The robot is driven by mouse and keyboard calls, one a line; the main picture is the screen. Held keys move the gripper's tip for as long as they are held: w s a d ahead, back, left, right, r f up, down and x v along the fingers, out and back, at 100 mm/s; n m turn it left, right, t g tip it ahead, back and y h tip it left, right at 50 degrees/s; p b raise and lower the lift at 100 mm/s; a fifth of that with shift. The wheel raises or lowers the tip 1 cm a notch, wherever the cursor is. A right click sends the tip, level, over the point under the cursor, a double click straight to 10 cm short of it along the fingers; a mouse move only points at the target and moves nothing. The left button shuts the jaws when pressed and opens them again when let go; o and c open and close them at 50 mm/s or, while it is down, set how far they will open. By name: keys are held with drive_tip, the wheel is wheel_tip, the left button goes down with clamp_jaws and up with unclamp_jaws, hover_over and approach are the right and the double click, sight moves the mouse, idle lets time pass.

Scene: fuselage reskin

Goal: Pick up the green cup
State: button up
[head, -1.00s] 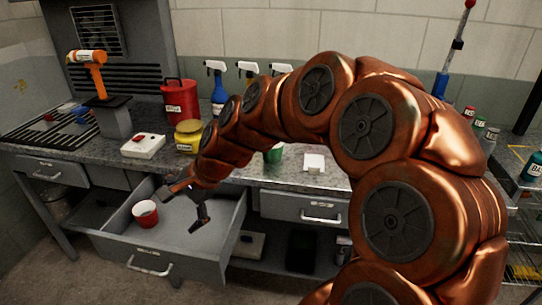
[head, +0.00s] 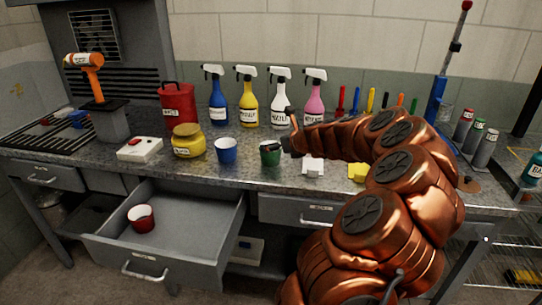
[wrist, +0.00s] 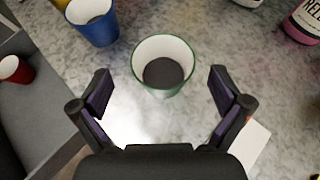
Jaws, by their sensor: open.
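The green cup (head: 270,155) stands upright on the grey counter, right of the blue cup (head: 226,151). In the wrist view the green cup (wrist: 163,66) has a white inside and a dark bottom. My gripper (wrist: 162,90) is open and empty, with its two fingers to the left and right of the cup's near side. The cup sits just beyond and between the fingertips; I see no contact. In the head view my gripper (head: 284,146) is beside the green cup, partly hidden by my arm.
The blue cup (wrist: 93,20) is close on the left. A red cup (head: 142,218) lies tilted or stands in the open drawer (head: 190,240). Several spray bottles (head: 280,100) stand behind. A white block (head: 313,166) and a yellow block (head: 358,171) are on the right.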

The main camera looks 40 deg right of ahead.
drive_tip(key=x, duration=0.3)
drive_tip(key=shift+f, duration=0.45)
drive_tip(key=shift+x, duration=1.05)
drive_tip(key=shift+d+r, duration=0.1)
drive_tip(key=shift+c, duration=0.3)
drive_tip(key=c, duration=1)
